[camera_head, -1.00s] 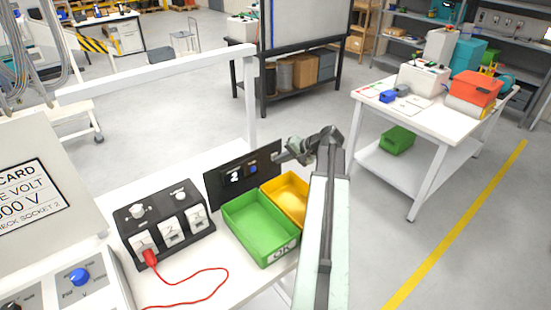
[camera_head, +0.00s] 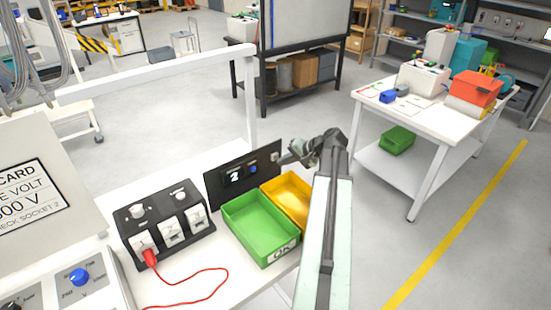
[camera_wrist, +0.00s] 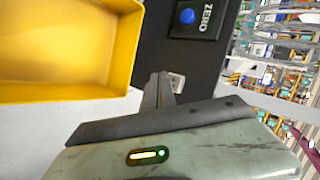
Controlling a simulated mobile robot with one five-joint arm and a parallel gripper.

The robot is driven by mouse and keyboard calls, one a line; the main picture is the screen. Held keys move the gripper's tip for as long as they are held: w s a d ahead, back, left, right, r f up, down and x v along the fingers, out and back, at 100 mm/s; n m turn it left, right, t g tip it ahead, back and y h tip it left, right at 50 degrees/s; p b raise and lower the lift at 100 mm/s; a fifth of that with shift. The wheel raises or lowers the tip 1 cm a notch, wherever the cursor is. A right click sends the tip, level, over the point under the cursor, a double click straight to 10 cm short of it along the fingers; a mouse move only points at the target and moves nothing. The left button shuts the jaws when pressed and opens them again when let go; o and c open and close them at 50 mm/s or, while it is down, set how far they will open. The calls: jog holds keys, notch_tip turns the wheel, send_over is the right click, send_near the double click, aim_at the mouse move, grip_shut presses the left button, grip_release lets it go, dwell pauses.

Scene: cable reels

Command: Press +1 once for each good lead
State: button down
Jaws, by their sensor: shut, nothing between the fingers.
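A black counter panel (camera_head: 228,186) stands upright behind the bins, with a small display (camera_head: 235,175) that seems to read 2. A blue button (camera_wrist: 187,16) marked ZERO is on it. A pale button (camera_head: 275,157) sits at the panel's right end; it also shows in the wrist view (camera_wrist: 177,82), partly behind my fingers, its label unreadable. My gripper (camera_head: 287,159) is shut and empty, its tips just right of this button, seemingly a little apart. A red lead (camera_head: 205,271) is plugged into socket 1 of the black socket box (camera_head: 139,209).
A green bin (camera_head: 233,223), marked OK, and a yellow bin (camera_head: 274,186) stand in front of the panel, near my arm. A meter with a blue knob (camera_head: 79,277) is at lower left. A white frame post (camera_head: 251,110) rises behind the panel.

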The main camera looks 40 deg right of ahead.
jog(key=shift+s, duration=0.1)
jog(key=s, duration=0.4)
jog(key=shift+s+a, duration=0.25)
jog(key=shift+s, duration=0.15)
jog(key=shift+s, duration=0.1)
dwell(0.5)
